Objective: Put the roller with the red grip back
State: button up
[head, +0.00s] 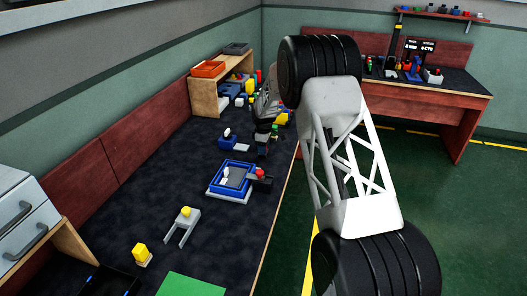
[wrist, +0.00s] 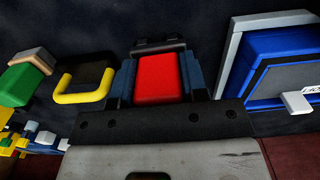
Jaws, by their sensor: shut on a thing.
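My gripper (head: 262,142) is low over the dark bench, beyond the blue tray in the head view. In the wrist view its two fingers (wrist: 158,82) are shut on the red grip (wrist: 156,78), one on each side. A dark part shows just past the red grip; I cannot make out the roller itself. In the head view the held piece is mostly hidden by my gripper. The blue tray (head: 213,183) has a grey inside and a white handle in it. In the wrist view this tray (wrist: 254,82) lies right of my fingers, apart from them.
A dark piece with a red top (head: 261,180) stands beside the tray. A yellow-handled tool (wrist: 82,97) and a green block (wrist: 22,82) lie left of my fingers in the wrist view. A wooden shelf (head: 205,97) stands behind. Bare bench lies left of the tray.

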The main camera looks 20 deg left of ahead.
jog(key=shift+f, duration=0.85)
jog(key=shift+f, duration=0.1)
jog(key=o, duration=0.9)
notch_tip(320, 180, up, 12)
jog(key=shift+r, duration=0.2)
dwell(0.7)
